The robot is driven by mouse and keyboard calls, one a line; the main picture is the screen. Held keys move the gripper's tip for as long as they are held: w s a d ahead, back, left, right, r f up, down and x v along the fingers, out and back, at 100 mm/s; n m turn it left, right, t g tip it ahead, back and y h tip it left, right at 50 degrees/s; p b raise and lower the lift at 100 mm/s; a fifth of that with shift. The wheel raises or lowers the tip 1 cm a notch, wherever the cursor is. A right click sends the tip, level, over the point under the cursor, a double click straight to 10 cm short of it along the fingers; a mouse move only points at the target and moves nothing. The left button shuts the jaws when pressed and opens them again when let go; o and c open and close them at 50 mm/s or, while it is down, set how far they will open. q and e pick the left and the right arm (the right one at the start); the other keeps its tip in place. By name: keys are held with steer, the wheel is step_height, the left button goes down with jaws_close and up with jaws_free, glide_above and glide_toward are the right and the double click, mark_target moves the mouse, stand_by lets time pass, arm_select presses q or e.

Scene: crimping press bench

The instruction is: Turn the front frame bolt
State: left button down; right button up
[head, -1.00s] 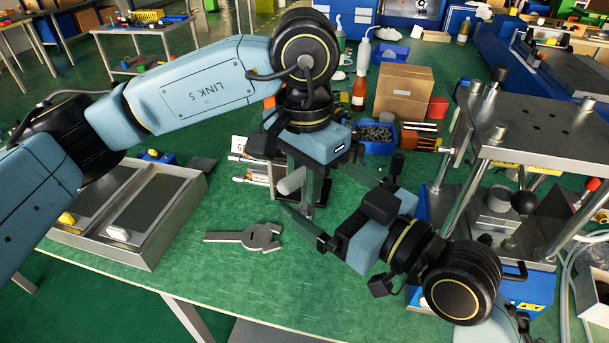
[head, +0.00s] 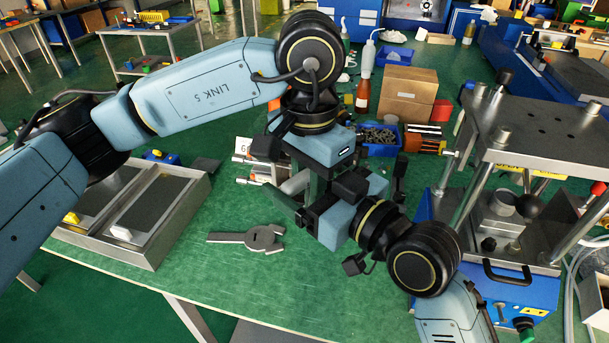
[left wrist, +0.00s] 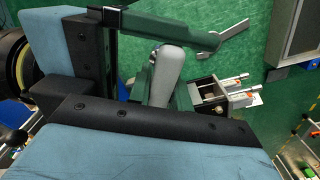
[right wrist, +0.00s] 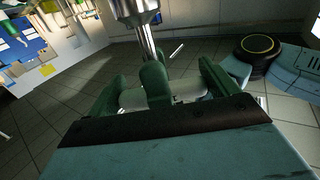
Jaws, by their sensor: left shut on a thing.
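The press frame (head: 540,130) stands at the right, with metal column ends (head: 498,134) on its top plate. I cannot tell which part is the front frame bolt. My left gripper (head: 310,188) points down over the bench, shut on a grey rounded cylinder (head: 294,183). The cylinder also shows in the left wrist view (left wrist: 168,65). My right gripper (head: 298,206) reaches in from the right, close by the left one. In the right wrist view its fingers (right wrist: 160,92) are apart, with the pale cylinder (right wrist: 185,92) between them. A flat grey spanner (head: 250,238) lies on the green bench.
A metal two-compartment tray (head: 150,255) stands at the left. The bench front around the spanner is clear.

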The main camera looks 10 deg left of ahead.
arm_select(q)
steer(key=c, duration=1.2)
jaws_free()
